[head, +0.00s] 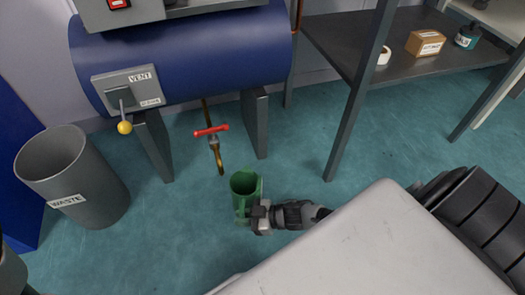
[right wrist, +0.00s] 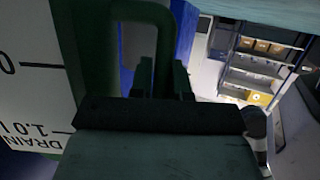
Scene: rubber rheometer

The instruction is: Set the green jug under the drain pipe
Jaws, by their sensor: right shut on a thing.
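The green jug (head: 243,187) is upright, its open mouth facing up, near the middle of the head view. My right gripper (head: 262,214) is shut on the jug's handle at its near side. In the right wrist view the dark jaws (right wrist: 160,112) cross the green handle (right wrist: 96,55), beside a white scale label (right wrist: 28,85) reading "DRAIN" and "1.0 l". The brass drain pipe (head: 218,160) with a red tee handle (head: 211,131) hangs below the blue tank. Its lower end shows up and left of the jug's mouth, apart from it. My left gripper is out of view.
The blue tank (head: 185,60) stands on grey legs (head: 254,125) either side of the pipe. A grey waste bin (head: 90,185) stands at left. A dark shelf (head: 420,65) with a post (head: 358,95) is at right. Teal floor around the jug is clear.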

